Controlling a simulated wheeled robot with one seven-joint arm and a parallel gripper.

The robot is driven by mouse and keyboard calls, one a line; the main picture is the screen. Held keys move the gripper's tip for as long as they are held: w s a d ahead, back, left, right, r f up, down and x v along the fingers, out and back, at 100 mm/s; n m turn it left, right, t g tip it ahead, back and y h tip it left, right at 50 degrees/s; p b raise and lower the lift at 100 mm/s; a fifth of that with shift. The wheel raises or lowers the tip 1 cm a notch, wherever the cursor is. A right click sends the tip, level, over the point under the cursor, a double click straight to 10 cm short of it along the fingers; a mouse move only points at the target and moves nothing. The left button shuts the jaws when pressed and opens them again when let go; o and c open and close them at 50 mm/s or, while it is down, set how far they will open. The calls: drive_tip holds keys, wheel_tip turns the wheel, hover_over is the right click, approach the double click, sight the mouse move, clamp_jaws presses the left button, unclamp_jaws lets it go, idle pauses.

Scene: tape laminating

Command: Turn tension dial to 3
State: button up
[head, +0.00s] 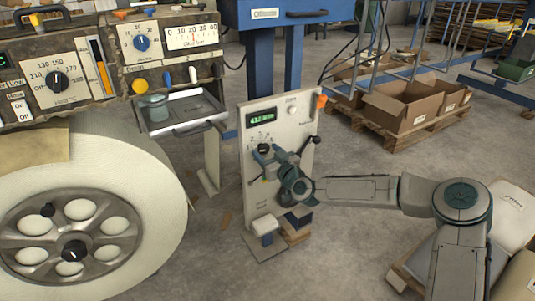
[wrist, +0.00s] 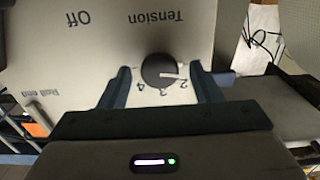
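The tension dial (wrist: 160,70) is a round black knob on a pale panel (wrist: 60,60), under the upside-down word "Tension" in the wrist view. Its white pointer line points right, close to the 2; the 3 and 4 show along the dial's lower edge. My gripper (wrist: 163,88) is open, with one dark blue finger on each side of the dial and visible gaps to it. In the head view the dial (head: 264,148) shows between the fingers of my gripper (head: 264,152), on the upright panel (head: 297,125).
A large white roll (head: 155,190) stands left, below a control console (head: 100,65). Cardboard boxes (head: 405,105) lie on a pallet behind. Open floor lies between.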

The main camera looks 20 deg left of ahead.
drive_tip(key=c, duration=0.8)
drive_tip(key=shift+c, duration=0.2)
drive_tip(key=shift+m, duration=0.5)
drive_tip(key=m+b, duration=0.1)
drive_tip(key=m, duration=0.1)
drive_tip(key=shift+m, duration=0.4)
drive_tip(key=m+b, duration=0.1)
drive_tip(key=m, duration=0.3)
drive_tip(key=shift+m, duration=0.3)
drive_tip(key=m, duration=0.3)
drive_tip(key=shift+w+m+b, duration=0.1)
drive_tip(key=shift+m+b, duration=0.2)
drive_tip(key=shift+b, duration=0.05)
drive_tip(key=shift+m, duration=1.9)
